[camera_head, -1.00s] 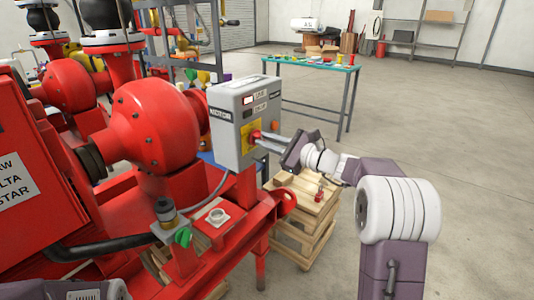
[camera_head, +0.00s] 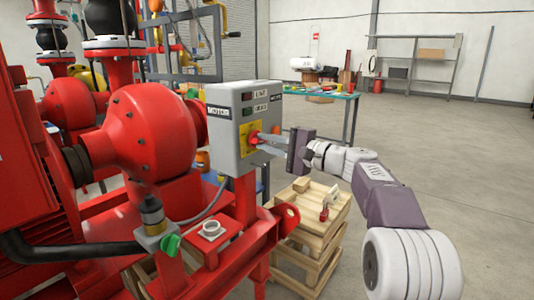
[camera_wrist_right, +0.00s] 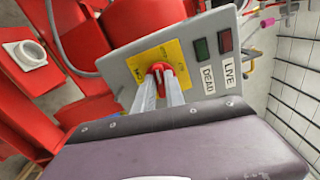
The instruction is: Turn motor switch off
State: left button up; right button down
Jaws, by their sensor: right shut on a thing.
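The grey motor switch box (camera_head: 228,147) stands on a red post at the pump skid. Its side face has a yellow plate with a red rotary switch knob (camera_head: 254,137). The knob also shows in the right wrist view (camera_wrist_right: 158,68). My right gripper (camera_head: 262,138) is shut on the knob from the right, its fingers hiding part of it. A green lamp (camera_wrist_right: 201,48) labelled DEAD and a red lamp (camera_wrist_right: 225,40) labelled LIVE sit on the same face. The red lamp looks dark; the green one is dim. My left gripper is not in view.
A red pump (camera_head: 150,125) and pipework fill the left. A wooden pallet stack (camera_head: 318,235) with a small red item stands below my right arm. A green-topped table (camera_head: 340,97) is behind. The floor on the right is clear.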

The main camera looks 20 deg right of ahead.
jog(key=shift+f+n+b, duration=0.15)
jog(key=shift+n+b, duration=0.5)
jog(key=shift+n, duration=0.15)
jog(key=c, duration=1.4)
grip_release()
jog(key=p+v, duration=0.1)
jog(key=v, duration=0.8)
